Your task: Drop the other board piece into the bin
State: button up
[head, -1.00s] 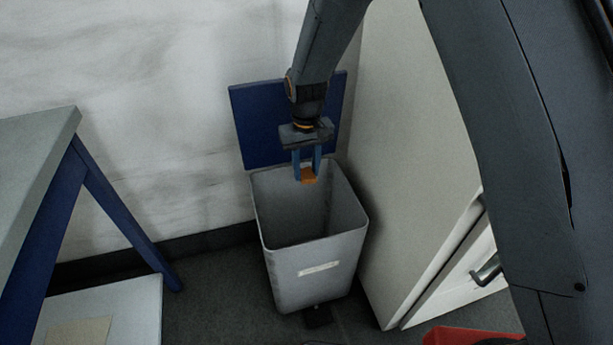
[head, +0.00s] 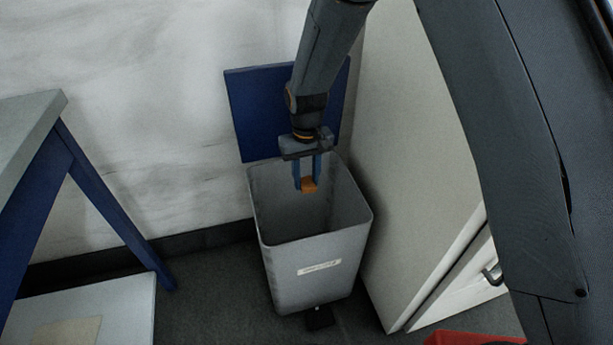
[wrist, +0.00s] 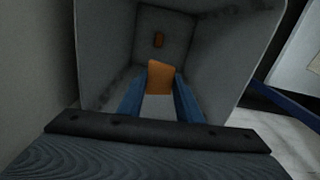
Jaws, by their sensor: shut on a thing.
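A small orange-brown board piece (head: 309,185) is held between the blue fingers of my gripper (head: 308,178). It also shows in the wrist view (wrist: 160,78), gripped between the two fingers (wrist: 160,102). The grey bin (head: 312,270) stands open on the floor, its blue lid (head: 250,115) raised against the wall behind. My gripper points down at the bin's mouth, over the opening toward its back.
A table (head: 28,130) with blue legs stands at left, with a pale lower shelf (head: 120,310). A pale cabinet or panel (head: 410,150) is close to the bin's right side. A red object (head: 470,338) shows at the bottom right. A black pedal (head: 319,318) is at the bin's foot.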

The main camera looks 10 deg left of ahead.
aim_at(306, 182)
jog(key=o, duration=1.1)
jog(key=shift+r, duration=0.1)
jog(key=shift+r+p, duration=0.5)
jog(key=shift+r, duration=3.35)
